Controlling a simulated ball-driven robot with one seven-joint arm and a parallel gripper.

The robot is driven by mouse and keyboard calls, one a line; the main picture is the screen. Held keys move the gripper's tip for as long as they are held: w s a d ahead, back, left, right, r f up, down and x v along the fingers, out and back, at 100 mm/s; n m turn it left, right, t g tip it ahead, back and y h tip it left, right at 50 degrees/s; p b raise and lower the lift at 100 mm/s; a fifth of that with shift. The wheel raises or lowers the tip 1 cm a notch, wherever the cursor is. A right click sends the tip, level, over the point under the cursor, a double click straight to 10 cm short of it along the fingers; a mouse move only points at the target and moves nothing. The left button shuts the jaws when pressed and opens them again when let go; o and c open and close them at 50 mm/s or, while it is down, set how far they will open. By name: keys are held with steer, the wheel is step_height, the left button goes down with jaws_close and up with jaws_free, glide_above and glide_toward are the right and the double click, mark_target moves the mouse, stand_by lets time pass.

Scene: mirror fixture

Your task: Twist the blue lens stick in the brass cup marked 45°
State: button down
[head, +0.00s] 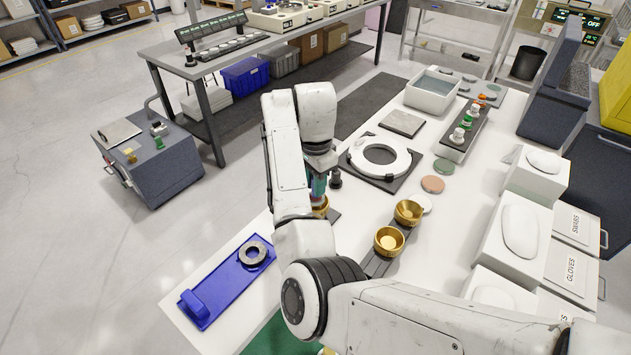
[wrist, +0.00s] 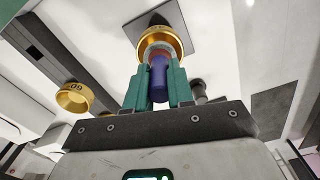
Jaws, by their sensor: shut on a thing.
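My gripper (head: 319,188) points down over a brass cup (head: 321,208), which my arm partly hides in the head view. In the wrist view, its green fingers (wrist: 158,92) are shut on the blue lens stick (wrist: 159,80). The stick's far end meets the same brass cup (wrist: 174,40) and looks to be inside its rim. Two more brass cups, one farther (head: 408,211) and one nearer (head: 388,241), stand to the right in the head view. A cup at the wrist view's left (wrist: 74,98) bears figures like an upside-down 60.
A white ring fixture (head: 405,158) on a dark plate stands behind the cups. A blue tray (head: 222,290) with a dark ring lies at the front left. A bottle rack (head: 464,135) and white boxes (head: 520,228) are at the right. A dark small post (head: 335,180) stands close beside my gripper.

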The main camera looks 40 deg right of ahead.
steer(key=shift+f, duration=0.8)
stand_by(0.8)
steer(key=shift+r+n+p, duration=0.1)
steer(key=shift+n+p, duration=0.4)
steer(key=shift+n, duration=0.1)
steer(key=shift+n+p, duration=0.5)
steer(key=shift+p, duration=0.05)
steer(key=shift+n, duration=1.2)
steer(key=m, duration=0.9)
